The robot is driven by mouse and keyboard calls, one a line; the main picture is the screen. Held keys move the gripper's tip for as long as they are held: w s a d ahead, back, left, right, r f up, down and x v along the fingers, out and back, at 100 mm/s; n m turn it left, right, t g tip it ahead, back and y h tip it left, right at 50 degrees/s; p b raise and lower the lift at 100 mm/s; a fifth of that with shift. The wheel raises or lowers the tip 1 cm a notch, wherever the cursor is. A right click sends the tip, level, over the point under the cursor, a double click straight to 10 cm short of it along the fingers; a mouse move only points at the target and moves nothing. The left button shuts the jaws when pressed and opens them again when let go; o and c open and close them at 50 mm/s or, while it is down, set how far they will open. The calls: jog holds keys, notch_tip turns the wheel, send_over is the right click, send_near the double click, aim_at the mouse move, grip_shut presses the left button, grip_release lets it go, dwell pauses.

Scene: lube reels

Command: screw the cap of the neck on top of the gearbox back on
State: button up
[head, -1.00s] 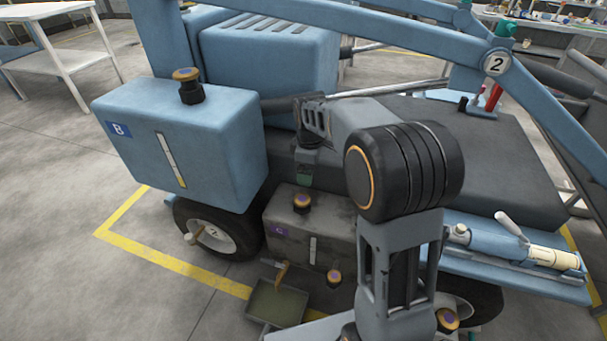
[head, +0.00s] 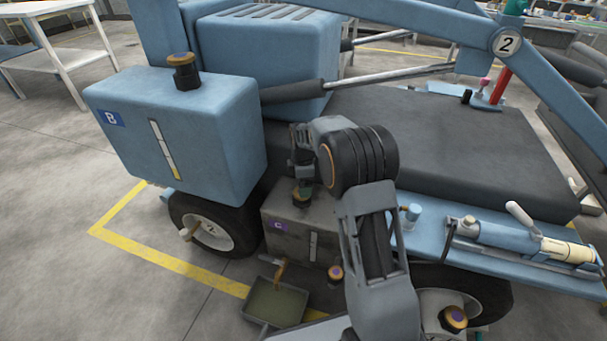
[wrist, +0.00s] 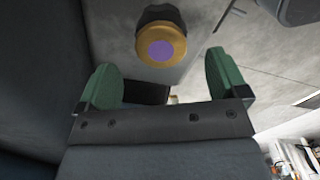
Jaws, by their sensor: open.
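The gearbox (head: 284,226) is the low grey box with a purple C label. A yellow-brown cap with a purple top (head: 301,199) sits on its black neck; I cannot tell how tight it is. In the wrist view the cap (wrist: 161,48) shows at the top middle, with part of the dark neck behind it. My gripper (head: 303,185) is just above the cap, which it partly hides in the head view. In the wrist view my gripper (wrist: 160,72) is open, its green fingers on either side of the cap's line, holding nothing.
The blue tank B (head: 185,135) with its own cap (head: 183,72) stands to the left. A dark flat deck (head: 450,150) lies behind my arm. A drain tray (head: 275,303) is on the floor below. Other similar caps (head: 335,273) (head: 453,318) show lower right.

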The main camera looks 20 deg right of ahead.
jog(key=shift+f+b, duration=0.7)
jog(key=shift+f, duration=1.65)
jog(key=shift+c, duration=0.2)
jog(key=c, duration=1)
jog(key=m+p, duration=0.1)
jog(key=m, duration=0.1)
jog(key=shift+s+r+m, duration=0.1)
jog(key=shift+r+m, duration=0.05)
jog(key=shift+m, duration=0.15)
jog(key=shift+m+p, duration=0.4)
jog(key=shift+m, duration=0.9)
jog(key=shift+m, duration=0.4)
jog(key=m+p, duration=0.1)
jog(key=m, duration=0.3)
jog(key=shift+s+a, duration=0.1)
jog(key=shift+m+p, duration=0.3)
